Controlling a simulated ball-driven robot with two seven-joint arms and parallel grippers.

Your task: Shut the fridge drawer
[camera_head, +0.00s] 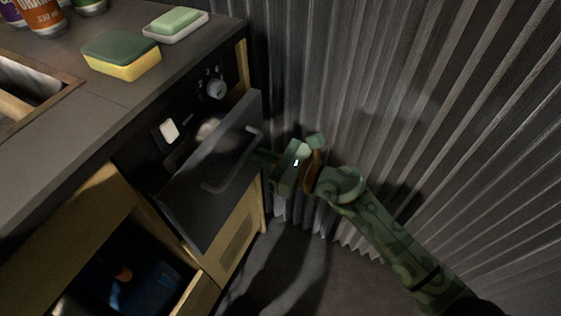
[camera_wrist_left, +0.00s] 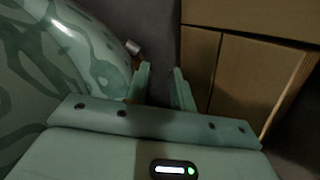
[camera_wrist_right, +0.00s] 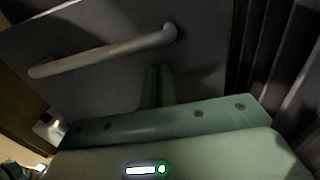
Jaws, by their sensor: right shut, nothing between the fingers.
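The fridge drawer's dark front (camera_head: 210,180) with its bent bar handle (camera_head: 238,165) stands out from the cabinet, below the panel with the knob. A gap shows behind its top edge, with a pale rounded thing partly visible inside. In the right wrist view the front (camera_wrist_right: 110,75) and handle (camera_wrist_right: 105,55) fill the middle. My right gripper (camera_head: 262,157) is shut and empty, its fingers pointing at the front close to the handle's right end. I cannot tell whether they touch. My left gripper (camera_wrist_left: 160,70) is open and empty, beside wooden panels; it is outside the head view.
A lower open compartment (camera_head: 85,215) holds a dark blue thing (camera_head: 130,285). A sponge (camera_head: 121,56), soap on a dish (camera_head: 175,25) and cans (camera_head: 45,15) stand on the counter (camera_head: 75,105). A corrugated wall (camera_head: 400,70) lies close on the right.

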